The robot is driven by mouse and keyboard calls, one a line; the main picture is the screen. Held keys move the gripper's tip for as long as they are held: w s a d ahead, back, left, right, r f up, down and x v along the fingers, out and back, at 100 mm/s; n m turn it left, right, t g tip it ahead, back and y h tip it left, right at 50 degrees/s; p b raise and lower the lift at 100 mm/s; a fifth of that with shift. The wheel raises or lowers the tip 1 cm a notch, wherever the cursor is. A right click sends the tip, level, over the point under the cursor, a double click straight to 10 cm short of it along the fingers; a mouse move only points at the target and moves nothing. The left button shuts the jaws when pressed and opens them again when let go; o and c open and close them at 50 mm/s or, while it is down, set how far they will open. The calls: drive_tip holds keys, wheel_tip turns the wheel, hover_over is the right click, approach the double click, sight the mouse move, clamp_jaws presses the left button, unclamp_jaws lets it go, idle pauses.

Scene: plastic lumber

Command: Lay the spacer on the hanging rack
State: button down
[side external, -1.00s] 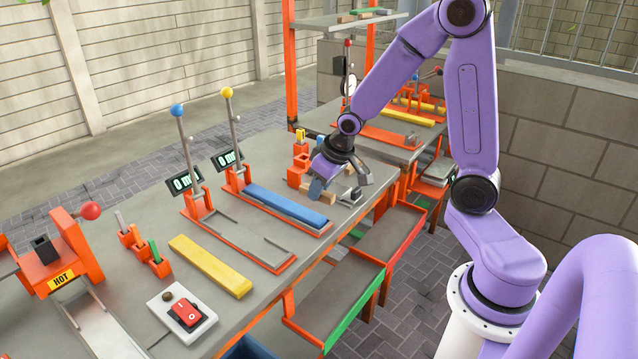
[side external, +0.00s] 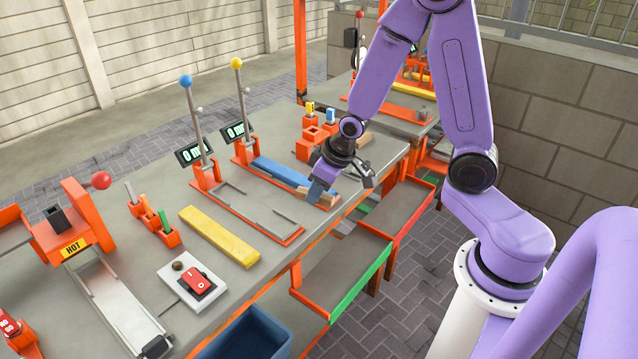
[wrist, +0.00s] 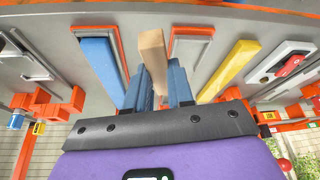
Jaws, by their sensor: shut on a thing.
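My gripper (side external: 318,190) is shut on a pale wooden block, which I take as the spacer (wrist: 152,50). In the wrist view the block stands out between the two blue fingers. In the side view the fingers partly hide it, near the front end of the blue plank's orange-framed jig. I cannot tell whether it touches anything below. Two trays hang along the bench's front side, one with green trim (side external: 358,284) and one orange-framed (side external: 415,218); both look empty. I cannot tell which part is the hanging rack.
A blue plank (side external: 283,175) lies in one jig; the neighbouring jig (side external: 248,208) is empty. A yellow plank (side external: 218,235) and a red switch (side external: 197,281) lie nearer. Lever posts with blue (side external: 186,81) and yellow (side external: 236,62) knobs stand behind. Another wooden piece (side external: 366,139) lies beyond my gripper.

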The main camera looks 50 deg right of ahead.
drive_tip(key=shift+a+f, duration=0.8)
drive_tip(key=shift+a, duration=0.05)
drive_tip(key=m, duration=0.2)
hover_over(325, 285)
drive_tip(key=s, duration=0.1)
drive_tip(key=shift+h, duration=0.4)
drive_tip(key=f, duration=1.3)
drive_tip(key=shift+s+a+f, duration=0.2)
drive_tip(key=shift+a+f, duration=0.05)
drive_tip(key=shift+f, duration=0.1)
drive_tip(key=shift+d+f+m, duration=0.35)
drive_tip(key=shift+f+m, duration=0.05)
drive_tip(key=shift+f, duration=0.05)
drive_tip(key=shift+f, duration=1.8)
drive_tip(key=shift+f, duration=0.65)
drive_tip(key=c, duration=0.9)
unclamp_jaws()
